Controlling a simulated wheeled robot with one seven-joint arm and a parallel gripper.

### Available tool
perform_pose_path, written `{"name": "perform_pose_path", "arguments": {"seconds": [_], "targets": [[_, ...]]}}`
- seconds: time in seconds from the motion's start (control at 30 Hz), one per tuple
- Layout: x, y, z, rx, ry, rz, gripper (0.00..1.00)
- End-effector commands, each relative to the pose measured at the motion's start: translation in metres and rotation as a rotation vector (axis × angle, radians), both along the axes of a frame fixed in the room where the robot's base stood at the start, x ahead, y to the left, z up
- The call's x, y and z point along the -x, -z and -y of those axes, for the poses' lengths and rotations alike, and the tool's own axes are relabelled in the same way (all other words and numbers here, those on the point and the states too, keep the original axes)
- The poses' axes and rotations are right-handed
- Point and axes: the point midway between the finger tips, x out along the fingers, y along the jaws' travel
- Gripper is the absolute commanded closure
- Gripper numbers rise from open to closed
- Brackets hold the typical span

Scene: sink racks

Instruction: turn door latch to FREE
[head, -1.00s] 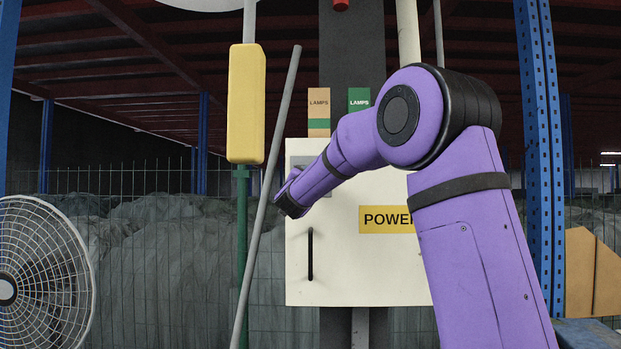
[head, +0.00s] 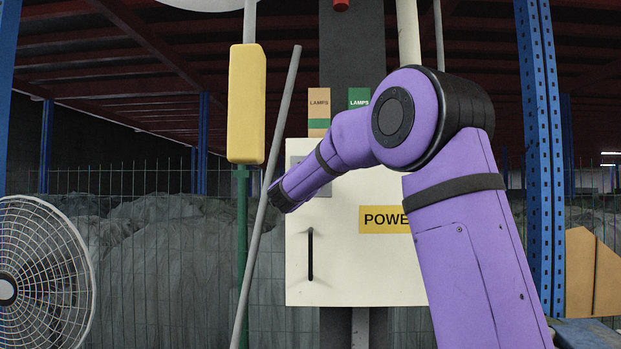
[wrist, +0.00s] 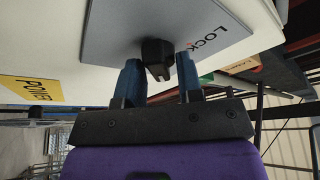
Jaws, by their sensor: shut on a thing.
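The door latch (wrist: 157,58) is a small black knob on a grey plate (wrist: 120,30) marked LOCK, on the white cabinet door (head: 340,280). In the wrist view, my gripper (wrist: 158,68) has its two blue fingers on either side of the latch and is shut on it. The knob's tip points toward the gripper's palm. No FREE mark shows.
A black door handle (head: 310,255) is below the latch. A grey slanted pole (head: 265,215) stands close to my wrist on the left, by a yellow box (head: 246,105). A fan (head: 45,275) is at far left. The yellow POWER sign (head: 383,219) is right of the handle.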

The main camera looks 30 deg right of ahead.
Motion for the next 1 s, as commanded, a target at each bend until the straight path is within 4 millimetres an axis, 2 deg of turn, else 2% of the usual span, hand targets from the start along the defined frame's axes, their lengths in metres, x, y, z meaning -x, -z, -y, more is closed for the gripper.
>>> {"name": "perform_pose_path", "arguments": {"seconds": [0.1,0.13,0.2,0.57,0.67,1.0], "targets": [[0.0,0.0,0.0,0.0,0.0,0.0,0.9],[0.0,0.0,0.0,0.0,0.0,0.0,0.59],[0.0,0.0,0.0,0.0,0.0,0.0,0.44],[0.003,0.001,-0.003,0.001,0.0,-0.001,0.44],[0.009,0.004,-0.012,0.0,-0.002,-0.001,0.44],[0.047,0.02,-0.058,0.001,-0.002,-0.001,0.44]]}}
